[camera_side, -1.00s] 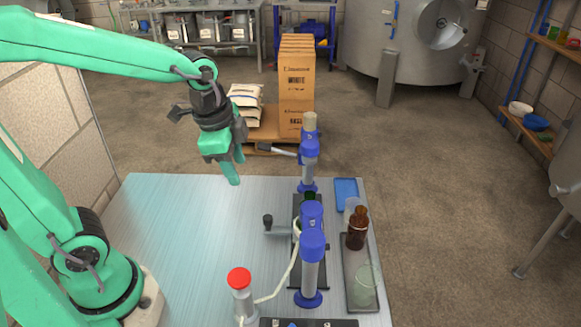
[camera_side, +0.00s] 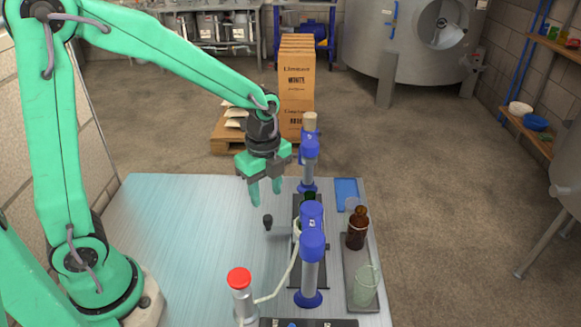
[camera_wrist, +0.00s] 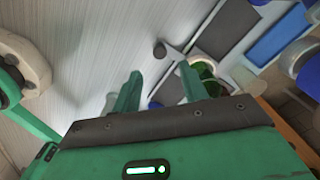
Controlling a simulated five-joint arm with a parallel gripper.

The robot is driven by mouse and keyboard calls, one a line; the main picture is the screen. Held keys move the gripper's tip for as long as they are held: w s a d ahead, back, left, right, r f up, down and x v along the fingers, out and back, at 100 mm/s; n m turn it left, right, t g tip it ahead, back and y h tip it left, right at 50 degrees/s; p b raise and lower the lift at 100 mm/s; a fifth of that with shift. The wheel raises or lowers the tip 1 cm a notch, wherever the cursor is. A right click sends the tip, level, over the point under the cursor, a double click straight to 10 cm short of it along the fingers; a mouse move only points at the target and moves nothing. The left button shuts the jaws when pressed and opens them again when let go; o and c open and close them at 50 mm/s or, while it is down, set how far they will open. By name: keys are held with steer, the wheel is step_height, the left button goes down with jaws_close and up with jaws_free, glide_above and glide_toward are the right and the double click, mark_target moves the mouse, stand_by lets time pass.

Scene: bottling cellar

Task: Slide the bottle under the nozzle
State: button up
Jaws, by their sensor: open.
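My gripper (camera_side: 264,190) is open and empty above the table, left of the filling stand. Its two green fingers point down and also show in the wrist view (camera_wrist: 160,72). A dark green bottle (camera_side: 310,196) stands on the stand's black base (camera_side: 296,210), mostly hidden behind a blue and grey column. In the wrist view the green bottle (camera_wrist: 203,70) shows right of the fingers, partly covered by one. A lever with a black knob (camera_side: 267,221) sticks out left from the base, below and in front of my fingers; the knob (camera_wrist: 160,49) lies beyond them in the wrist view. I cannot make out the nozzle.
Two blue and grey columns (camera_side: 312,272) rise from the stand. A brown bottle (camera_side: 356,232) and a clear glass (camera_side: 366,287) stand on a dark tray (camera_side: 362,307) at right. A red-topped cylinder (camera_side: 240,290) with a hose stands in front. The table's left part is clear.

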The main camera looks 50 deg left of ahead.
mark_target(267, 217)
steer(key=shift+f, duration=3.8)
jaws_close()
